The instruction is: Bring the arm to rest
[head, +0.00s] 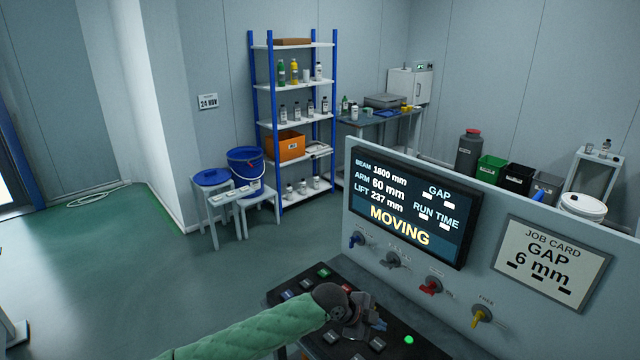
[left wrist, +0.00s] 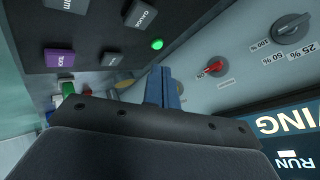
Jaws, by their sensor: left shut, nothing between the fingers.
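The panel screen (head: 412,205) reads BEAM 1800 mm, ARM 60 mm, LIFT 237 mm and MOVING; its GAP and RUN TIME fields show blank white boxes. The job card (head: 549,262) reads GAP 6 mm. My left gripper (head: 377,326) is over the dark button console (head: 425,348), shut and empty, and hides part of it. In the left wrist view its blue fingers (left wrist: 163,88) are together, with a lit green lamp (left wrist: 157,44) and a purple button (left wrist: 60,58) beyond. I cannot tell whether the fingers touch the console. My right gripper is not in view.
A shelf rack (head: 294,120), stools and a back table stand behind.

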